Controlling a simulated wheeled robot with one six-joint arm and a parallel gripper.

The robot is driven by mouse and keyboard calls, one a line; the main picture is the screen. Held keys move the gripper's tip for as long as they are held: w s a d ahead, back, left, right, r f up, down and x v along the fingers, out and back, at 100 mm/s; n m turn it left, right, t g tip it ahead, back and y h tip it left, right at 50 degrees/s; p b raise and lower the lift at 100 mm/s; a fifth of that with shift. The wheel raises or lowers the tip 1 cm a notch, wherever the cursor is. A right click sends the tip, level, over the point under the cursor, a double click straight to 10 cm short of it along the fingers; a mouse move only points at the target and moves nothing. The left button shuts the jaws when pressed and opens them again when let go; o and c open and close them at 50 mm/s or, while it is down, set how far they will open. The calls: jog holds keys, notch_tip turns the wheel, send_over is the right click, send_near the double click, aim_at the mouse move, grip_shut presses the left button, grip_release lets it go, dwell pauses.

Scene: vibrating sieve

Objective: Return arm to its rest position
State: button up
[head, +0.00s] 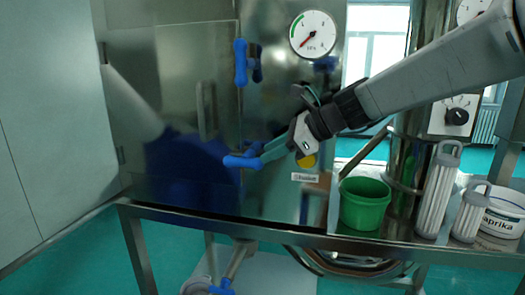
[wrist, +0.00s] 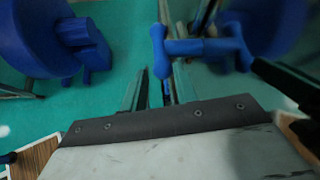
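My arm reaches in from the right in the head view. My gripper (head: 268,152) is at the lower blue handle (head: 240,161) on the shiny metal cabinet door. In the wrist view the T-shaped blue handle (wrist: 205,47) lies just beyond the narrow fingers of my gripper (wrist: 157,82), its near end in line with the space between them. I cannot tell whether the fingers touch the handle or how far apart they are. A second blue handle (head: 241,63) sits higher on the door, which looks closed.
A round gauge (head: 313,35) is above my gripper. A green bucket (head: 364,203), two ribbed clear cylinders (head: 437,195) (head: 470,212) and a white paprika tub (head: 503,213) stand on the metal frame table (head: 180,215) at the right. Open floor shows below and in front.

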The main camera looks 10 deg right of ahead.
jog(key=s+d+f+n+g+h, duration=0.1)
jog(key=s+d+f+n+h, duration=0.2)
jog(key=s, duration=0.7)
jog(key=s+d+f+n+g+h, duration=0.1)
jog(key=s+d+f+n+h, duration=0.2)
jog(key=s+d+n, duration=0.5)
jog(key=s+d+f+n+g+h, duration=0.1)
jog(key=s+d+f+n+h, duration=0.3)
jog(key=s+n, duration=0.5)
jog(key=s+d+f, duration=0.1)
jog(key=s+d, duration=0.1)
jog(key=s, duration=0.2)
jog(key=shift+d+f+g, duration=0.2)
jog(key=shift+d+g, duration=0.05)
jog(key=shift+g, duration=0.15)
jog(key=shift+s, duration=0.1)
